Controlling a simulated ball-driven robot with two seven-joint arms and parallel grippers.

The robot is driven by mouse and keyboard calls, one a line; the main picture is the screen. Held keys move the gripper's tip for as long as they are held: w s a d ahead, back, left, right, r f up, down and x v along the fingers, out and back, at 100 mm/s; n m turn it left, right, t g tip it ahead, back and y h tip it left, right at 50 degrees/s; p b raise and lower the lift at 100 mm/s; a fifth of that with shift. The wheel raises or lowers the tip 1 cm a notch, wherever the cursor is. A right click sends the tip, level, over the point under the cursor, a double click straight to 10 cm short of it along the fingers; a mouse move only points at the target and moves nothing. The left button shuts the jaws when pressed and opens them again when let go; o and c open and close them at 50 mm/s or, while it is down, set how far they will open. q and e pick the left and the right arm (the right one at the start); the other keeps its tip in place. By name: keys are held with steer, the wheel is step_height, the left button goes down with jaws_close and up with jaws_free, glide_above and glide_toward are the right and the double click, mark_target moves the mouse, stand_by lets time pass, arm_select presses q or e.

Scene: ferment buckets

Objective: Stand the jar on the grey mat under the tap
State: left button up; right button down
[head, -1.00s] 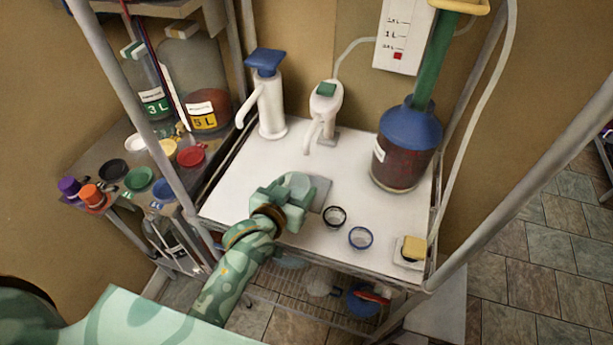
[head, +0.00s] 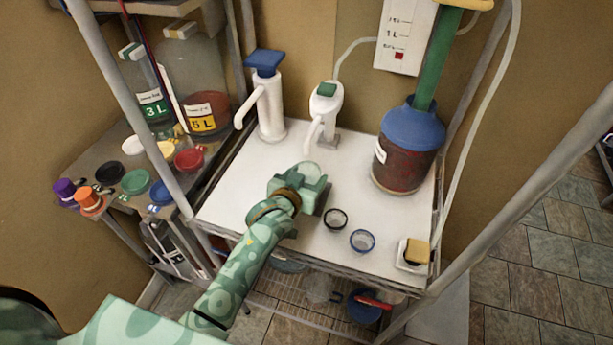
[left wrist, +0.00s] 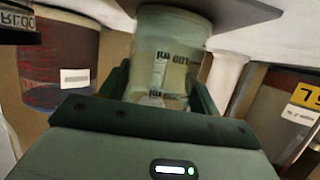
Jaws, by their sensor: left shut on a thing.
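The clear jar (head: 311,171) is between the fingers of my left gripper (head: 303,184), which is shut on it. In the left wrist view, which looks upside down, the jar (left wrist: 170,55) has dark print on its side. The white tap (head: 325,105) with a green top stands behind, its spout ending just above the jar in the head view. The grey mat (head: 323,203) is mostly hidden behind my gripper. In the left wrist view the mat (left wrist: 225,14) is close to the jar's base; I cannot tell whether they touch. My right gripper is out of view.
A white pump bottle (head: 271,110) with a blue head stands left of the tap, a blue-topped dark vessel (head: 403,160) to the right. Black (head: 335,219) and blue (head: 361,241) rings and a yellow sponge (head: 417,251) lie near the front. The table's left part is clear.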

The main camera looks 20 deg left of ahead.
arm_select(q)
steer(key=o, duration=1.2)
steer(key=shift+c, duration=0.2)
steer(key=shift+r, duration=0.1)
steer(key=p+v, duration=0.2)
steer(key=v, duration=1)
steer(key=shift+a, duration=0.1)
